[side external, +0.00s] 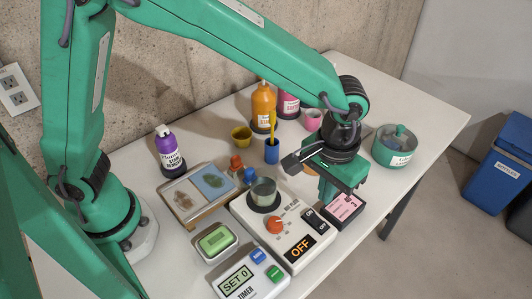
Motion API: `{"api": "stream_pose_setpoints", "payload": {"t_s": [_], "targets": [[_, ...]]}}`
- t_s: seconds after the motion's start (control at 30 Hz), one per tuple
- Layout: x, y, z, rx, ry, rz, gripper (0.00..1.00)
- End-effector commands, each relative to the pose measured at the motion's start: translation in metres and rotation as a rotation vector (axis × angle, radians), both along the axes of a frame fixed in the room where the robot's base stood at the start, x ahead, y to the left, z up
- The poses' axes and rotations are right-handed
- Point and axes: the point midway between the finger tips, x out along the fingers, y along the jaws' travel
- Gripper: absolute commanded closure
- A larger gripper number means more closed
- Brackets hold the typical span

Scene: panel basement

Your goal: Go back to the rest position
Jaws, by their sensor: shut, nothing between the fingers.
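My green and black gripper (335,182) hangs off the end of my arm, over the right part of the white table (398,192). It is shut and holds nothing. It is above and behind the white hotplate box (284,231), close to a pink-and-black box (345,207) that it partly hides. I cannot tell its exact height above them.
A glass beaker (264,191) stands on the hotplate, whose display reads OFF. A timer (243,278) reads SET 0. A green lidded pot (394,146) stands right of my gripper. The table's right end is clear.

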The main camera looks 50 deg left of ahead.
Motion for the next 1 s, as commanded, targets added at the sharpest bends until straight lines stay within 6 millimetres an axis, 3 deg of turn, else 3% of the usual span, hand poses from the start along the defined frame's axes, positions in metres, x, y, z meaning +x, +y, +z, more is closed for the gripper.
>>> {"api": "stream_pose_setpoints", "payload": {"t_s": [0.17,0.47,0.7,1.0], "targets": [[0.004,0.025,0.020,-0.021,-0.029,0.004,1.00],[0.001,0.094,0.065,-0.063,-0.116,0.006,1.00],[-0.014,0.149,0.093,-0.079,-0.196,0.006,1.00],[-0.045,0.208,0.115,-0.073,-0.302,0.007,1.00]]}}
